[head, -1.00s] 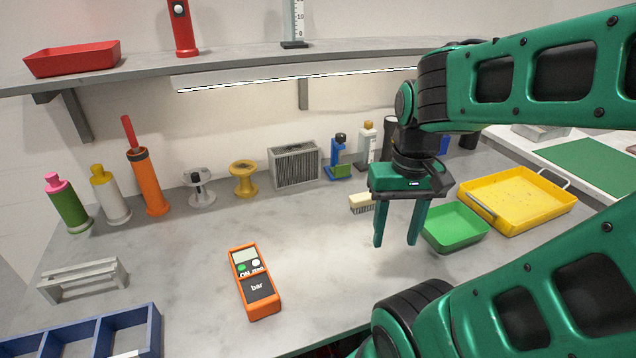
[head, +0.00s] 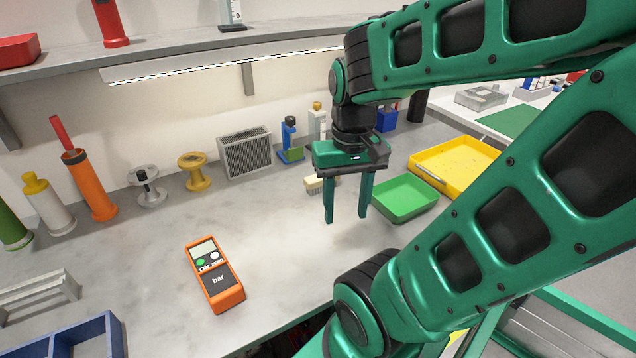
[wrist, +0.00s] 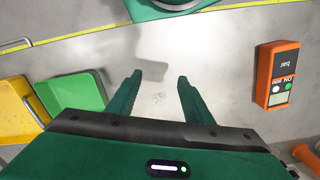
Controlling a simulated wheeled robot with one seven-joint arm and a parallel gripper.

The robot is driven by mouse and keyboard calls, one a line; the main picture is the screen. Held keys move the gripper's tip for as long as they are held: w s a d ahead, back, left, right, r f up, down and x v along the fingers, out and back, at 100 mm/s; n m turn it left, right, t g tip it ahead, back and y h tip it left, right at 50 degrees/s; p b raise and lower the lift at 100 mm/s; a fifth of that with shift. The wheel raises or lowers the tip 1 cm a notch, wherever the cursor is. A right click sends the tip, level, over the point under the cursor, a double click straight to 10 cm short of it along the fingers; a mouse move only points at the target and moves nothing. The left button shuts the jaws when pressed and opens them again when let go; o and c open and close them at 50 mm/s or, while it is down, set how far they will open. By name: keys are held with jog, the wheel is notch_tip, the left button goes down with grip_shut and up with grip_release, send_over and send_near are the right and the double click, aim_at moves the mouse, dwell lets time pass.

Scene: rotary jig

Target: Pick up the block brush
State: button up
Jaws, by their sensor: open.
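The block brush (head: 315,185), small with a pale wooden block and light bristles, lies on the grey worktop behind my gripper in the head view. It is partly hidden by a finger, and I do not make it out in the wrist view. My gripper (head: 347,218) is open and empty, pointing down above the worktop in front of the brush. In the wrist view my gripper (wrist: 160,78) has its two green fingers apart over bare worktop.
A green tray (head: 404,212) and a yellow tray (head: 425,165) stand right of my gripper. An orange meter (head: 226,296) lies to the left. A grey vented box (head: 246,158), a blue-green device (head: 291,150) and bottles line the back. The worktop between meter and gripper is clear.

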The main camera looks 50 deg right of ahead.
jog(key=w+d+r+m, duration=0.1)
jog(key=w+d+m, duration=0.55)
jog(key=w, duration=0.25)
jog(key=w+d+r+m, duration=0.1)
jog(key=w+d+m, duration=0.5)
jog(key=w+m, duration=0.25)
jog(key=shift+n, duration=0.3)
jog(key=shift+w+a+f, duration=0.1)
jog(key=shift+w+f, duration=0.05)
jog(key=shift+f, duration=1.6)
jog(key=shift+w+d+f, duration=0.1)
jog(key=shift+w+f, duration=0.05)
jog(key=shift+f, duration=1.55)
jog(key=shift+w+a+f, duration=0.1)
jog(key=shift+w+f, duration=0.05)
jog(key=shift+f, duration=1.6)
grip_shut()
jog(key=shift+r, duration=0.15)
